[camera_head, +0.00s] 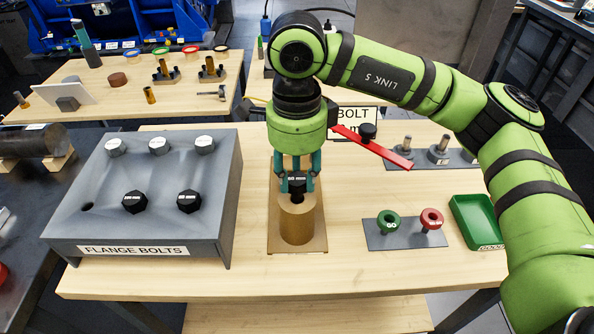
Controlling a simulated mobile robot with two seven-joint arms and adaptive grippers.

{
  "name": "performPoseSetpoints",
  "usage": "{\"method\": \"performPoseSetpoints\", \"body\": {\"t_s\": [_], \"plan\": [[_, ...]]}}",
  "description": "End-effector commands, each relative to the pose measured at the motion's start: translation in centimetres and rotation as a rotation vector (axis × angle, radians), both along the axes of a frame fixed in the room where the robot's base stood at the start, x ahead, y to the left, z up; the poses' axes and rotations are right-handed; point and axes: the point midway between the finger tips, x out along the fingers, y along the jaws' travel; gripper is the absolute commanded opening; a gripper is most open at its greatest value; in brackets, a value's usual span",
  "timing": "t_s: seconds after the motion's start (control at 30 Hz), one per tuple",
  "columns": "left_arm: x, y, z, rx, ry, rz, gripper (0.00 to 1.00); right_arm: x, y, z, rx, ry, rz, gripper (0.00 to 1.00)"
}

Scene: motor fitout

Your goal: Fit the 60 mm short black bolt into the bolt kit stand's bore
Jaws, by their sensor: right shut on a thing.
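The short black bolt (297,185) is in my right gripper (297,187), whose teal fingers are shut on its hex head. The bolt is above or at the top of the brass-coloured cylinder of the bolt kit stand (297,225). The cylinder stands upright on a brown base plate. The bore's mouth is hidden by the bolt and fingers, so I cannot tell how far the shank is in. My left gripper is out of view.
The grey flange bolt block (210,235) stands left, with silver bolts, two black bolts (134,202) and one empty hole (87,207). Right are a plate with green and red rings (432,218), a green tray (465,220) and a red bar (372,147). The front tabletop is clear.

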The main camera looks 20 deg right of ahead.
Motion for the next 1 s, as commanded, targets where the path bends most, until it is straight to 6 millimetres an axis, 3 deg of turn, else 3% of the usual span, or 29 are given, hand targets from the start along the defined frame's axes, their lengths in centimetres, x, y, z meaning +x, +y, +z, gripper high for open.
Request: {"method": "performPoseSetpoints", "body": {"t_s": [1.0], "plan": [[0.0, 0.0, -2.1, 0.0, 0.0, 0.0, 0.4, 0.0, 0.0, -2.1, 0.001, -0.001, 0.0, 0.0]]}}
